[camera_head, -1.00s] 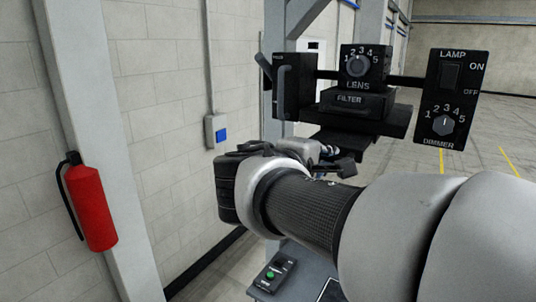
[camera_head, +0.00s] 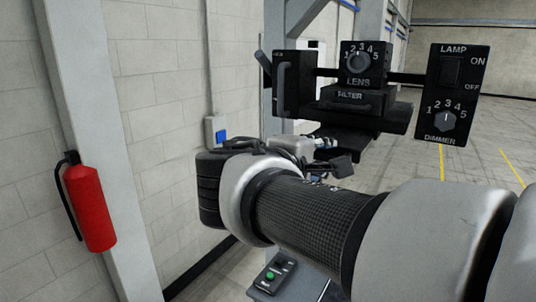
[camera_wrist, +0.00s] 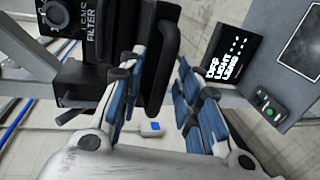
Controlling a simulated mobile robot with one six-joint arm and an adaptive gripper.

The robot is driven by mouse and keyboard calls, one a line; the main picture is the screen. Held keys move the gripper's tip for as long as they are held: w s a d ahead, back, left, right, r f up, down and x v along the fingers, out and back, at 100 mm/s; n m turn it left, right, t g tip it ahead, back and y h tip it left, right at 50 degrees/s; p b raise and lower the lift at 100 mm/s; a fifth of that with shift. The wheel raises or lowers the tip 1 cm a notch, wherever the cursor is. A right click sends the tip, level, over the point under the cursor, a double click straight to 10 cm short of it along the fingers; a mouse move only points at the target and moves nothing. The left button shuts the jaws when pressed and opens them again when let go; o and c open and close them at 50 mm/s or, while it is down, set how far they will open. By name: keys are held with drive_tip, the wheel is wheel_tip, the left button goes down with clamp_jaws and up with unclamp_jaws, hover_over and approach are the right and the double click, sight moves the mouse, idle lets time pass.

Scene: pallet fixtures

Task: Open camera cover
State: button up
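The camera cover (camera_head: 294,84) is a black box face with an upright bar handle, at the left end of the black camera assembly in the head view. It looks shut. In the wrist view the black cover and its handle (camera_wrist: 163,55) are ahead, between and just beyond my fingertips. My gripper (camera_wrist: 160,62) is open, with blue-padded fingers on both sides of the handle; I cannot tell whether either touches it. In the head view my gripper (camera_head: 325,150) is below the assembly, its fingers partly hidden and too dark to make out.
The assembly also has a lens dial (camera_head: 358,62), a filter drawer (camera_head: 352,98) and a lamp and dimmer panel (camera_head: 448,95). A button box (camera_head: 271,276) sits below my arm. A fire extinguisher (camera_head: 90,207) is at the left. A lit display (camera_wrist: 229,57) shows in the wrist view.

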drive_tip(key=shift+s, duration=0.1)
drive_tip(key=v, duration=1.2)
drive_tip(key=s+d+f+m+g+y+b, duration=0.1)
drive_tip(key=s+d+f+g+b, duration=0.2)
drive_tip(key=f, duration=0.5)
drive_tip(key=s+d+f+m+g+y+b, duration=0.1)
drive_tip(key=s+d+f+b, duration=0.2)
drive_tip(key=f, duration=0.5)
drive_tip(key=s+d+f+m+g+y+b, duration=0.1)
drive_tip(key=d+f+m+g+b, duration=0.15)
drive_tip(key=d+f, duration=0.35)
drive_tip(key=s+a+f+m+y+b, duration=0.1)
drive_tip(key=s+f+m+y+b, duration=0.2)
drive_tip(key=f, duration=0.8)
drive_tip(key=s+a+f+m+g+y+b, duration=0.1)
drive_tip(key=s+a+f+m+y+b, duration=0.1)
drive_tip(key=s+f+b, duration=0.4)
wheel_tip(320, 180, down, 5)
drive_tip(key=shift+s+a+r+m+y, duration=0.1)
drive_tip(key=shift+s+a+m+y, duration=0.2)
drive_tip(key=shift+m+y, duration=0.35)
